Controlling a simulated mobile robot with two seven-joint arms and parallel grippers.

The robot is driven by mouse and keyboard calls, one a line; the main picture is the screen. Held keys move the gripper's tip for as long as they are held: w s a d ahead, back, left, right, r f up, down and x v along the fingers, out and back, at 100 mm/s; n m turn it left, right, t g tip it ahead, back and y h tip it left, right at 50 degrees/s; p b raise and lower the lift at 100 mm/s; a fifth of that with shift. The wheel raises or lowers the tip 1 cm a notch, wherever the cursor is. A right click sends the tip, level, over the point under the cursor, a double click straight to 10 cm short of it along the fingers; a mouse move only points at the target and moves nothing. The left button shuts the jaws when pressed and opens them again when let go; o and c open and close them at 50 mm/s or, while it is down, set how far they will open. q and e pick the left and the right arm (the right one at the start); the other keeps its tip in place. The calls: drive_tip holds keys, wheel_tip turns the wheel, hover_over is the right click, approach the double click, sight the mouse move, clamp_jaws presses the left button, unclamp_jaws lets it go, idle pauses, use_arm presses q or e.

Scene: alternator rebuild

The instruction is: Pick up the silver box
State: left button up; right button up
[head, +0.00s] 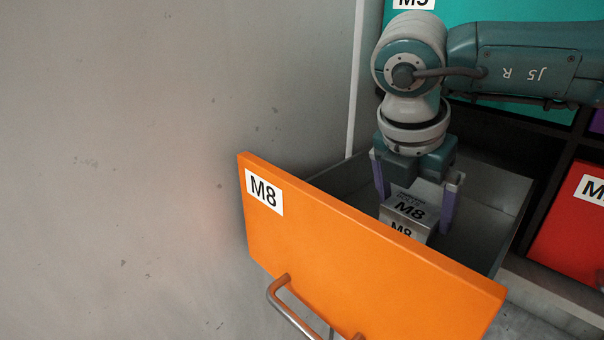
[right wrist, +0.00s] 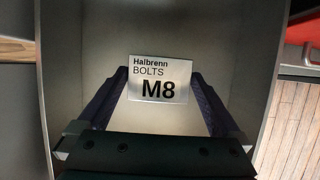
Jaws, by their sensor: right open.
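The silver box (head: 408,211), labelled M8, sits inside the open orange-fronted M8 drawer (head: 360,262). In the right wrist view its top (right wrist: 159,80) reads "Halbrenn BOLTS M8". My right gripper (head: 416,207) is open and points down into the drawer, with one purple finger on each side of the box. In the right wrist view the fingers (right wrist: 160,80) also flank the box; I cannot tell whether they touch it. The drawer front hides the lower part of the box in the head view. My left gripper is not in view.
A plain grey wall (head: 150,150) stands close to the left of the drawer. A teal drawer front (head: 530,10) is above and a red one (head: 572,222) is to the right. The drawer has a metal handle (head: 288,308). Its floor around the box looks clear.

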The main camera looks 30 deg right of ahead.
drive_tip(key=shift+w+d+f, duration=0.1)
drive_tip(key=shift+d+f, duration=0.15)
drive_tip(key=shift+f, duration=0.3)
drive_tip(key=shift+r, duration=0.1)
drive_tip(key=c, duration=1.4)
